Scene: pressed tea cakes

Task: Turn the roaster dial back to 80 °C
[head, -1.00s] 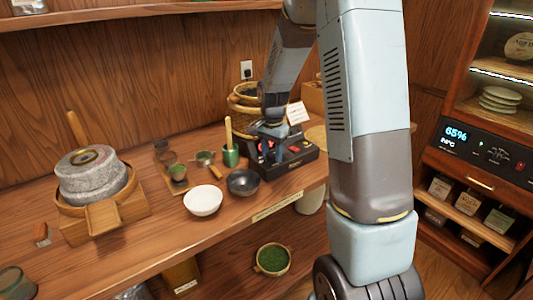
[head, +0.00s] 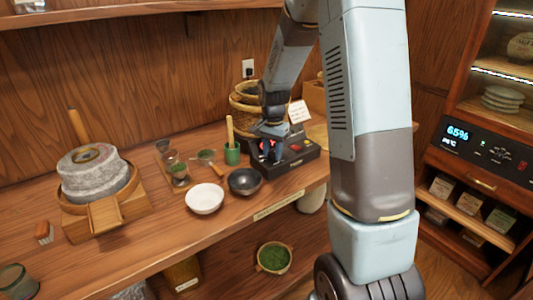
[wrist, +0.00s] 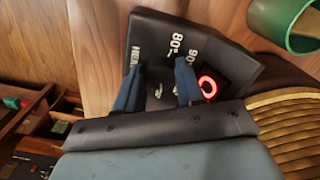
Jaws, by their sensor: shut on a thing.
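The roaster (head: 297,157) is a black box on the counter, seen in the head view below my arm. In the wrist view its dark panel (wrist: 150,30) carries the printed marks "HEA…", "80°" and "90…", with a glowing red ring (wrist: 208,86) at the right. My gripper (wrist: 158,85) has its two blue fingers shut on a dark round dial (wrist: 160,77), one on each side. In the head view my gripper (head: 271,150) is over the left part of the roaster. The dial's pointer setting cannot be read clearly.
A green cup (head: 231,154) with a whisk, a black bowl (head: 244,181) and a white bowl (head: 204,198) stand left of the roaster. Wicker baskets (head: 246,103) and a small card (head: 299,111) are behind it. A stone mill (head: 92,177) stands at the far left.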

